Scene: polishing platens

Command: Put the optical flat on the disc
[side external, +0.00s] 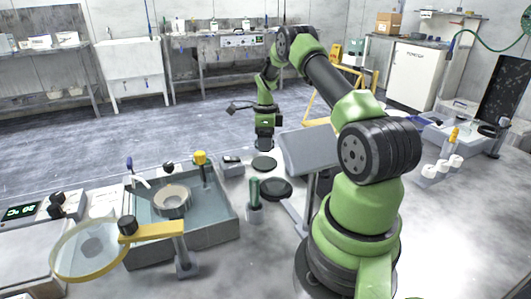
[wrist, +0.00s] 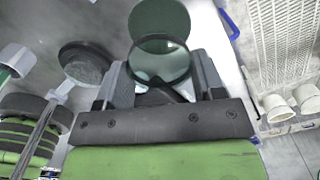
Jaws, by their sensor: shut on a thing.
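My gripper (side external: 264,143) points down over the bench in the side view. In the wrist view its two fingers (wrist: 166,84) are shut on the optical flat (wrist: 160,62), a round, clear, greenish glass piece. In the side view the flat is too small to make out clearly. A flat dark green disc (wrist: 160,18) lies just beyond the held flat in the wrist view, partly overlapped by it. This disc (side external: 264,163) shows below my gripper in the side view. The gap between flat and disc is hard to judge.
A second, black round platen (side external: 276,190) stands nearer the side camera; it is at left in the wrist view (wrist: 86,64). A green-handled tool (side external: 254,192), a water-filled trough (side external: 215,215) and a tilted grey panel (side external: 310,150) stand nearby. White cups (wrist: 275,108) are at right.

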